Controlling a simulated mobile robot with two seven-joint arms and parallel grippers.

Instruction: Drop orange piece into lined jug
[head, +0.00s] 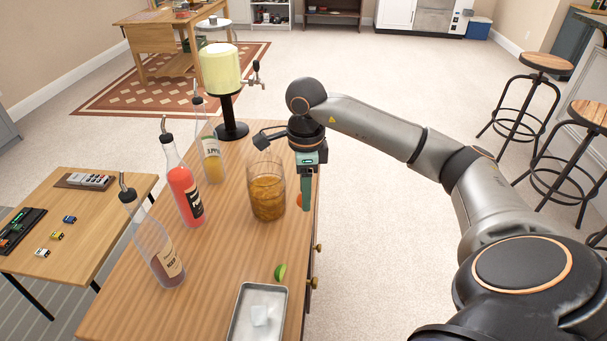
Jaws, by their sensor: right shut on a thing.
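The jug (267,192) is a clear glass vessel with amber contents, standing upright on the wooden counter near its right edge. My right gripper (305,201) points down just right of the jug, apart from it in the picture, and is shut on the orange piece (299,199). The piece shows as a small orange patch beside the fingers, which hide most of it. Its height above the counter is hard to tell. My left gripper is not in view.
Bottles of red (182,185), yellow (210,160) and brown (155,245) liquid stand left of the jug. A drink dispenser (221,70) is behind. A lime piece (281,272) and metal tray (240,325) lie in front. The counter (205,270) between is clear.

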